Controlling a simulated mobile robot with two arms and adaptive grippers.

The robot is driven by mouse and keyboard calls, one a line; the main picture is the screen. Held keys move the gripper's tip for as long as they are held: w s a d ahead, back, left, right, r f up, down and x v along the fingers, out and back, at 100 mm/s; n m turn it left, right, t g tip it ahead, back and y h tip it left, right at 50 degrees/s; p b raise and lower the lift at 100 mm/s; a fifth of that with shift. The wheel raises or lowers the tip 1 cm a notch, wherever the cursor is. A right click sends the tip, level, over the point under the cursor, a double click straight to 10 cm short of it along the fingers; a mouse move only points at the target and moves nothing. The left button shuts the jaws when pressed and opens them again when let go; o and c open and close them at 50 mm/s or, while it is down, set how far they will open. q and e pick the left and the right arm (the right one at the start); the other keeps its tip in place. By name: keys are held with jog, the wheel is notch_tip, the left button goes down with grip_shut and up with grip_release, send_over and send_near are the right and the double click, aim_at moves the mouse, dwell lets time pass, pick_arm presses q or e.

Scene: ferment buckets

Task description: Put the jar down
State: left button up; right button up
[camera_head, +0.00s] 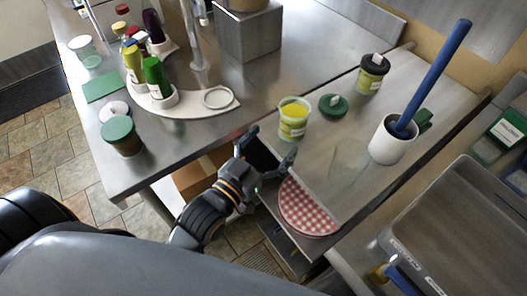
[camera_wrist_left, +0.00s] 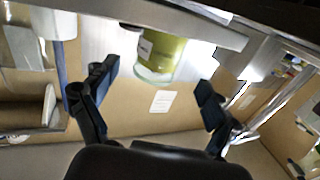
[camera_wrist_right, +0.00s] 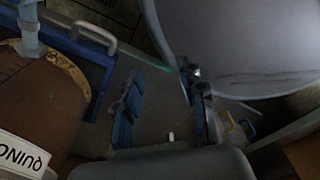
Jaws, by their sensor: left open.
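An open jar with yellow-green contents (camera_head: 293,119) stands upright on the steel counter near its front edge. My left gripper (camera_head: 271,146) is open and empty just in front of it, its fingers apart. In the left wrist view the jar (camera_wrist_left: 161,54) shows ahead, between the spread fingers (camera_wrist_left: 148,92), with a gap to each. A loose green lid (camera_head: 333,105) lies right of the jar. My right gripper (camera_wrist_right: 163,108) shows only in its own wrist view, with fingers apart and nothing between them.
A clear glass (camera_head: 349,162) and a white pot holding a blue-handled tool (camera_head: 390,143) stand to the right. A dark-lidded jar (camera_head: 372,76) is behind. A red checked round (camera_head: 308,207) lies near the front edge. A white tray (camera_head: 215,112) with bottles is at left.

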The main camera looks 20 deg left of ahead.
pick_arm(q)
jog(key=v, duration=0.3)
jog(key=shift+s, duration=0.15)
dwell(0.4)
